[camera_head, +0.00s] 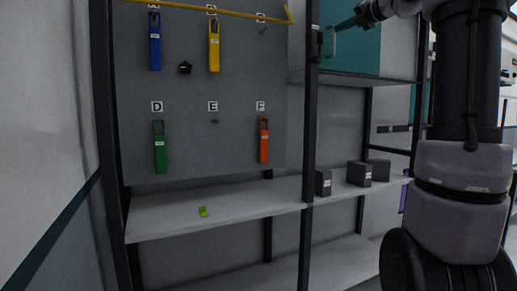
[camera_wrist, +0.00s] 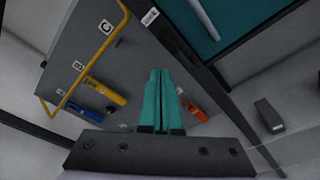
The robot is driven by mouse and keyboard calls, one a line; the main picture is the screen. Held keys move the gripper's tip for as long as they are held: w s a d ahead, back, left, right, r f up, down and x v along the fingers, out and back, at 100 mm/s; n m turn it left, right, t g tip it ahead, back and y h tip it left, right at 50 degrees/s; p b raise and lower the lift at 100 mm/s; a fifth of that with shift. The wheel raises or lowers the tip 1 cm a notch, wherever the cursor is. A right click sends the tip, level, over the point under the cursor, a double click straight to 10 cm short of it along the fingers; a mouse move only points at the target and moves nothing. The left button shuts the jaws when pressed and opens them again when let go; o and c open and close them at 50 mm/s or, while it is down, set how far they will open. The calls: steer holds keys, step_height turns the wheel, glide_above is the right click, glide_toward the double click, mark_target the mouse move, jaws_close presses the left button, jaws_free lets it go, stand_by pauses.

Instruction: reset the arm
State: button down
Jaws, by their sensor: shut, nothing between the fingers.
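My gripper (camera_head: 338,27) is at the top of the head view, in front of the teal cabinet door (camera_head: 356,50) and close to its handle (camera_head: 333,43). In the wrist view its two teal fingers (camera_wrist: 160,74) lie side by side, shut with nothing between them. My arm comes in from the upper right of the head view. The wrist view looks tilted onto the grey pegboard (camera_wrist: 75,65), with the teal door (camera_wrist: 240,15) at its upper right. I cannot tell whether the fingertips touch the handle.
On the pegboard (camera_head: 190,95) hang a blue tag (camera_head: 155,42), a yellow tag (camera_head: 214,47), a green tag (camera_head: 159,148) and an orange-red tag (camera_head: 264,140). A small green piece (camera_head: 203,211) lies on the shelf (camera_head: 240,203). Dark boxes (camera_head: 359,174) stand right. A black post (camera_head: 309,120) is beside the gripper.

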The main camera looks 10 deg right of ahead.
steer(key=s+a+f+n+g+h, duration=0.1)
steer(key=s+a+f+n+g, duration=0.2)
steer(key=s+a+f+n, duration=0.45)
steer(key=s+a+f+n+g, duration=0.2)
steer(key=s+a+f+n, duration=0.3)
steer(key=s+f+n, duration=0.45)
steer(key=s+a+f+n+g+h, duration=0.1)
steer(key=s+f+n+h, duration=0.1)
steer(key=s+f+n, duration=0.5)
steer(key=s+a+f+n+g+h, duration=0.1)
steer(key=s+f+n+g, duration=0.1)
steer(key=s+f+n, duration=0.5)
step_height(320, 180, down, 5)
steer(key=n, duration=0.5)
steer(key=shift+s+n+h, duration=0.2)
steer(key=shift+n+h, duration=0.1)
steer(key=shift+h, duration=0.1)
